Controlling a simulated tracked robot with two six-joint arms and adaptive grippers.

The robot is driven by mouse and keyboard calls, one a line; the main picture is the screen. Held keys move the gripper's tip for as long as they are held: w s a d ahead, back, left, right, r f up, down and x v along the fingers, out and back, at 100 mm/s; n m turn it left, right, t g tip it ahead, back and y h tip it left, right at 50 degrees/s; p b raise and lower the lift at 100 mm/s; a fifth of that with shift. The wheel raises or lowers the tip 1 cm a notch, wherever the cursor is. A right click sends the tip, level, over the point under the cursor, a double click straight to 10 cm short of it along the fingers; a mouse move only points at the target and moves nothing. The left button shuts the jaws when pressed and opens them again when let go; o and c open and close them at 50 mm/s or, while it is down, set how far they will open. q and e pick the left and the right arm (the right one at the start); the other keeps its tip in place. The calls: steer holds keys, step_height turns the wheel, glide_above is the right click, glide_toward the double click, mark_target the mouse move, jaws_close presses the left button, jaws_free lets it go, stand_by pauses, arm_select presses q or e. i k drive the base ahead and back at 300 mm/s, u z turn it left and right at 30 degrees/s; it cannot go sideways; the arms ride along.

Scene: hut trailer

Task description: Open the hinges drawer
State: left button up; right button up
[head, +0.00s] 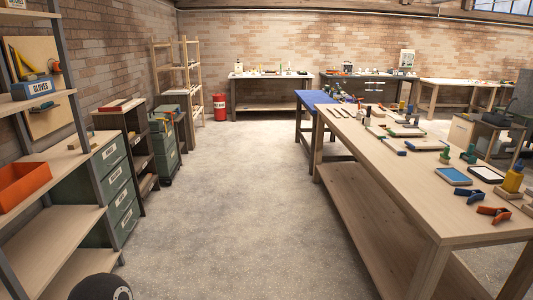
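A green drawer cabinet (97,180) stands at the left, between the grey-posted shelf and a wooden shelf unit. Its front has several stacked drawers, each with a white label. The top drawer (109,153), the one below it (115,176) and the lower ones all look shut. The label words are too small to read, so I cannot tell which is the hinges drawer. Neither of my grippers is in view.
The grey-posted shelf (50,160) at near left holds an orange bin (24,183) and a gloves box (38,87). A long wooden workbench (400,175) with tools runs along the right. Bare floor (240,200) lies between. A red extinguisher (219,107) stands at the back.

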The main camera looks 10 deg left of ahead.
mark_target(107, 158)
steer(key=u, duration=0.15)
steer(key=i, duration=2.7)
steer(key=u, duration=0.65)
steer(key=i, duration=1.4)
steer(key=u, duration=1.35)
steer(key=i, duration=1.5)
steer(key=u, duration=0.5)
steer(key=k, duration=0.8)
steer(key=u, duration=0.2)
steer(key=i, duration=0.6)
